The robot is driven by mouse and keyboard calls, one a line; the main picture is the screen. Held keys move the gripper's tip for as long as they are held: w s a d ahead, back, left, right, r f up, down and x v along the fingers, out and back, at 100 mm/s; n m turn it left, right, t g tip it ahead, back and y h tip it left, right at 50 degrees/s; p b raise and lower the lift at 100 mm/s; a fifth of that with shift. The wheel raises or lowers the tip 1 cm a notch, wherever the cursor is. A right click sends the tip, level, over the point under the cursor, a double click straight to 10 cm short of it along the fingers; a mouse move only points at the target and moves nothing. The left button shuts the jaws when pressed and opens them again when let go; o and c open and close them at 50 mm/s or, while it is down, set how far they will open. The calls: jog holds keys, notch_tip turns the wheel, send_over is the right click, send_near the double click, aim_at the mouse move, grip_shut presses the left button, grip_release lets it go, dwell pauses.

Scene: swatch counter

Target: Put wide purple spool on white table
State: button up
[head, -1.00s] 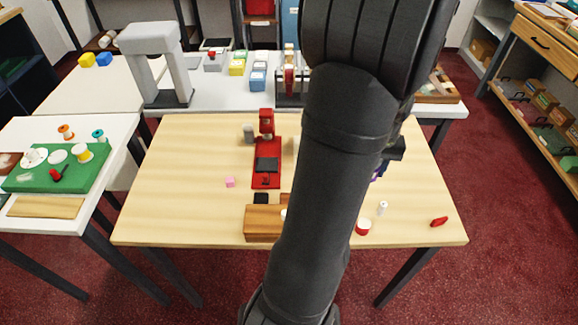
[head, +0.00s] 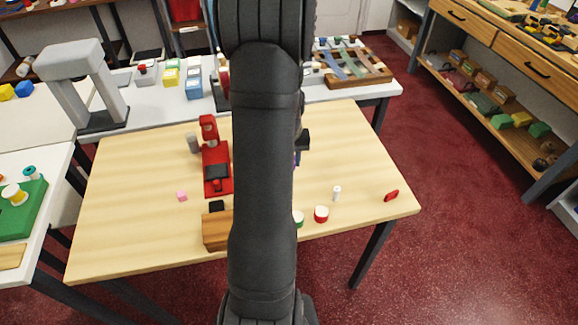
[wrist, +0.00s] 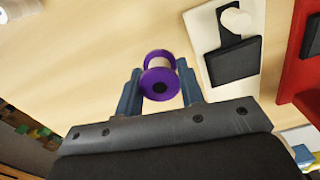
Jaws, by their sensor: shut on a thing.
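In the wrist view the wide purple spool (wrist: 160,80), with purple flanges and a pale middle, sits between the two blue fingers of my gripper (wrist: 160,95). My gripper is shut on it. In the head view my arm hides most of the gripper and spool; only a small purple part shows at the arm's right edge, over the wooden table (head: 130,165). White-topped tables stand at the left (head: 45,162) and along the back (head: 150,109). I cannot tell which one the task means.
A red machine (head: 217,160), pink cube (head: 182,196), wooden block (head: 216,232), red-and-white spool (head: 321,214), white cylinder (head: 336,193) and red object (head: 391,196) stand on the wooden table. A grey arch (head: 75,75) stands behind.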

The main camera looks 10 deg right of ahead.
jog(key=shift+f, duration=1.55)
jog(key=shift+f, duration=0.2)
jog(key=o, duration=1)
jog(key=shift+o, duration=0.2)
notch_tip(320, 180, up, 12)
jog(key=shift+f, duration=0.2)
jog(key=shift+o, duration=0.4)
jog(key=shift+r, duration=0.4)
